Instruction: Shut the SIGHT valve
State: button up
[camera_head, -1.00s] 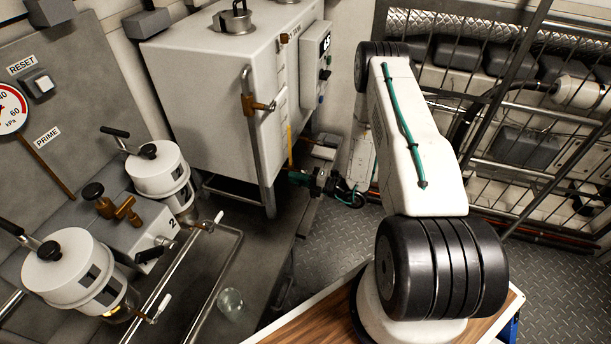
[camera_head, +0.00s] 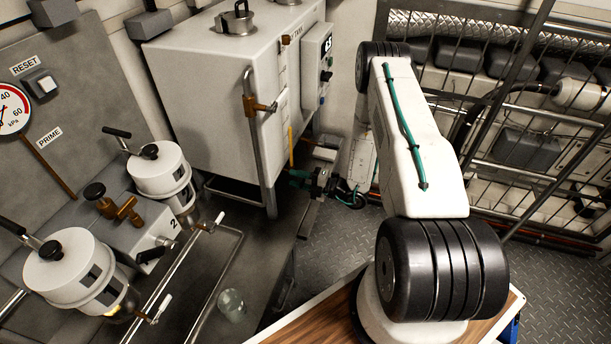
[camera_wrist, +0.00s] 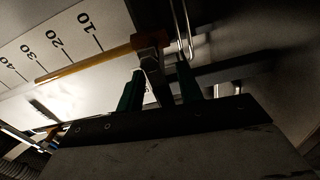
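The sight tube (camera_wrist: 85,64) is a yellow tube beside a black number scale on the white tank; in the head view it is a thin yellow strip (camera_head: 291,148) low on the tank's side. At its end in the wrist view is a dark metal valve block (camera_wrist: 151,41), with a grey lever (camera_wrist: 158,88) reaching down between my fingers. No SIGHT label is readable. My gripper (camera_wrist: 160,72) has its green fingers apart on either side of the lever, with a gap showing on the right. In the head view my gripper (camera_head: 300,180) is low beside the tank, its fingertips small.
A bent wire or rod (camera_wrist: 184,30) hangs close to the valve block. A barred rack (camera_head: 520,130) stands at the right. A glass (camera_head: 231,304) is on the bench.

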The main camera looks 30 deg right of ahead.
jog(key=shift+d, duration=0.1)
jog(key=v, duration=0.7)
jog(key=shift+s+d, duration=0.2)
jog(key=shift+s, duration=0.1)
